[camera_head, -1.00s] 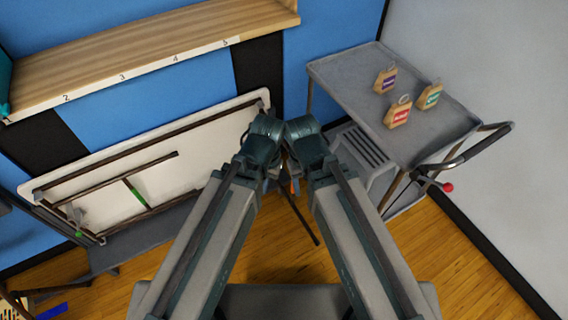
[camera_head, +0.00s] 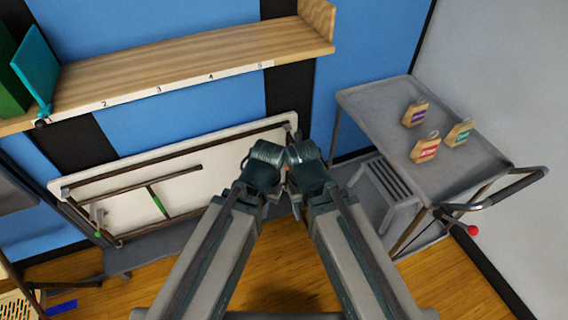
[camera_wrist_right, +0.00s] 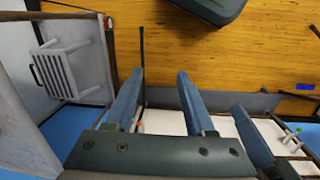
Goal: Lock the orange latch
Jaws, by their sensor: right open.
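A small orange spot (camera_wrist_right: 140,125), which may be the orange latch, shows low in the right wrist view beside the left finger of my right gripper. It is too small to tell its shape or position. My right gripper (camera_wrist_right: 159,76) is open with nothing between its fingertips. One more blue finger-like part (camera_wrist_right: 252,135) shows to its right, possibly of my left gripper. In the head view both my arms meet at the middle, in front of the right end of a folded white table (camera_head: 95,190).
The folded table stands against the blue wall, with brown legs and a green piece (camera_head: 157,202). A grey cart (camera_head: 375,98) with several tagged blocks and a red knob (camera_head: 473,230) stands right. A wooden shelf (camera_head: 190,62) is above. Wooden floor (camera_head: 450,285) is clear in front.

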